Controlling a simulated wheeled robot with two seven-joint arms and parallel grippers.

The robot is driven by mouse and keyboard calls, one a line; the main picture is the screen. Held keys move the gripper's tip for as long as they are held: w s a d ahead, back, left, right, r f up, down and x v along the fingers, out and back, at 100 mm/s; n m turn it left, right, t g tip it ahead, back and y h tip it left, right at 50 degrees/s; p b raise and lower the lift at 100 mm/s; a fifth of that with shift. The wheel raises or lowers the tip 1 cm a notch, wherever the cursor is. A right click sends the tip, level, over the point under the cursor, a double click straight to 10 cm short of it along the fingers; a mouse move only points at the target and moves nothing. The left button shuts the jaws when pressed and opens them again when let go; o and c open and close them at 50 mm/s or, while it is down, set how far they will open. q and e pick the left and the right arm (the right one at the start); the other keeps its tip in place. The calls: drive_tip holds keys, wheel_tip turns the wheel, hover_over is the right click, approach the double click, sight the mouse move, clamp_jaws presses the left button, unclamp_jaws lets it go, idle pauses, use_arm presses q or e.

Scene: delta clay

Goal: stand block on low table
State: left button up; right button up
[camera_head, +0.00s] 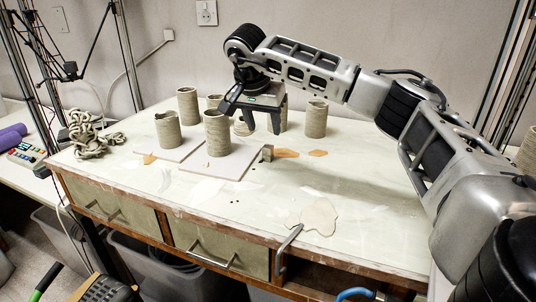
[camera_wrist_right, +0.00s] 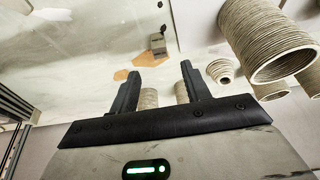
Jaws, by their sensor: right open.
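A small grey-brown block (camera_head: 267,153) rests on the pale tabletop of the low table (camera_head: 375,200), just right of a board with a ribbed clay cylinder. The block also shows in the right wrist view (camera_wrist_right: 158,45), a little beyond the fingertips and roughly in line with the gap between them. My right gripper (camera_head: 252,125) hangs above the table behind the block, fingers apart and empty; its two dark fingers also show in the right wrist view (camera_wrist_right: 160,72). It does not touch the block. My left gripper is not in view.
Several ribbed clay cylinders (camera_head: 316,120) stand near the gripper, one on a board (camera_head: 238,166) close to the block. Flat orange scraps (camera_head: 287,153) lie beside the block. Coiled clay (camera_head: 88,135) is at the left. The table's right front is mostly clear except a flat pale slab (camera_head: 318,217).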

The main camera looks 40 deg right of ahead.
sight(268, 146)
drive_tip(key=x, duration=0.8)
drive_tip(key=shift+f, duration=0.2)
clamp_jaws()
